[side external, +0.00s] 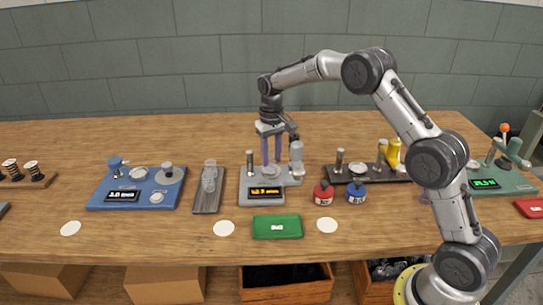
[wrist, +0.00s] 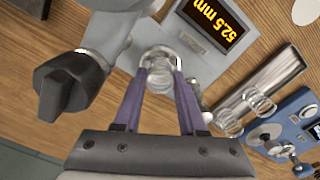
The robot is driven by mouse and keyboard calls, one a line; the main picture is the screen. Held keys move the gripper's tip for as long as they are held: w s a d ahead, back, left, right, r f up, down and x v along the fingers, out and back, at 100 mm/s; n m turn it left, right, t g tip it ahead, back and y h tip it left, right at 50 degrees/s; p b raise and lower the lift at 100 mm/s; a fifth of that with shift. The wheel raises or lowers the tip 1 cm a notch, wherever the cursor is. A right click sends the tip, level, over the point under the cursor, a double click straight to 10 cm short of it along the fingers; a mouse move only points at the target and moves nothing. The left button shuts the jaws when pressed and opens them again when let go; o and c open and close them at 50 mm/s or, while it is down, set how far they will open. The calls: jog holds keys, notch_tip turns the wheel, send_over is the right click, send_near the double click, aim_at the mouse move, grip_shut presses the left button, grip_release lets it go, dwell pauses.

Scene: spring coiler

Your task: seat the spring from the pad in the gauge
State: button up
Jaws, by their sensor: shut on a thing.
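My gripper (side external: 272,164) has its purple fingers pointing down over the grey gauge (side external: 247,192). In the wrist view my gripper (wrist: 160,74) is shut on a pale, clear-looking spring (wrist: 159,76) between the fingertips. The spring is upright over the gauge's seat area; I cannot tell whether it touches the seat. The gauge's yellow display (wrist: 213,22) reads 52.5 mm. A grey post with a black knob (wrist: 72,86) stands close beside the fingers. The dark grey pad (side external: 207,203) left of the gauge carries clear springs, also visible in the wrist view (wrist: 262,101).
A blue device (side external: 140,190) stands left of the pad. A dark base with posts (side external: 375,174) stands right of the gauge, behind red (side external: 323,194) and blue (side external: 356,193) pots. The bench's front left is mostly clear.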

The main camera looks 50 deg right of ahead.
jog(key=o, duration=1.4)
jog(key=shift+r, duration=0.15)
jog(key=shift+r, duration=4.3)
